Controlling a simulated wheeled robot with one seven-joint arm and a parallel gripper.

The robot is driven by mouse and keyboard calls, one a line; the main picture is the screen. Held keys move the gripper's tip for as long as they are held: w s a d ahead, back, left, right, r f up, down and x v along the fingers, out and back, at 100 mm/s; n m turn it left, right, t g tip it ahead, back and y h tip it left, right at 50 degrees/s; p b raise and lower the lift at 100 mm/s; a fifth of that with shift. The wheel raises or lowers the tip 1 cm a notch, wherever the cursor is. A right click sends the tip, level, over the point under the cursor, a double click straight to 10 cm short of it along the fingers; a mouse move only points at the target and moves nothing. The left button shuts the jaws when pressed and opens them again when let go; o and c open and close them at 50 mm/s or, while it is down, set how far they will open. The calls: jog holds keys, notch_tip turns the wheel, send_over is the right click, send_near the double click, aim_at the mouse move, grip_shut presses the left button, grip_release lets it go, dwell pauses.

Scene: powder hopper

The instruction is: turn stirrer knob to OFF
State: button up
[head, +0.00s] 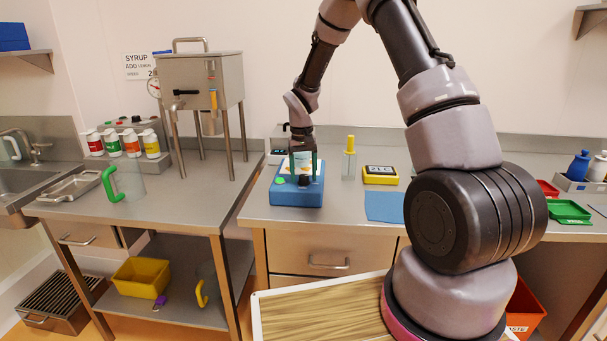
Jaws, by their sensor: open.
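The blue stirrer (284,197) sits on the right-hand steel counter near its left end. A dark knob (304,182) is on its front right, and a green button or light (280,181) is left of the knob. A clear vessel with pale contents stands on the stirrer behind my gripper, partly hidden. My gripper (304,174) points down with its fingers apart, at or just above the knob. I cannot tell whether the fingers touch the knob. The knob's marks and setting are too small to read.
A yellow-capped bottle (349,157), a yellow timer-like box (380,175) and a blue mat (384,206) lie right of the stirrer. A scale-like device (278,150) stands behind it. A steel hopper (201,77) on legs stands on the left counter. A gap separates the counters.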

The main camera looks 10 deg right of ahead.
grip_shut()
jog(key=shift+n, duration=0.3)
jog(key=n, duration=1.3)
jog(key=shift+n, duration=2.1)
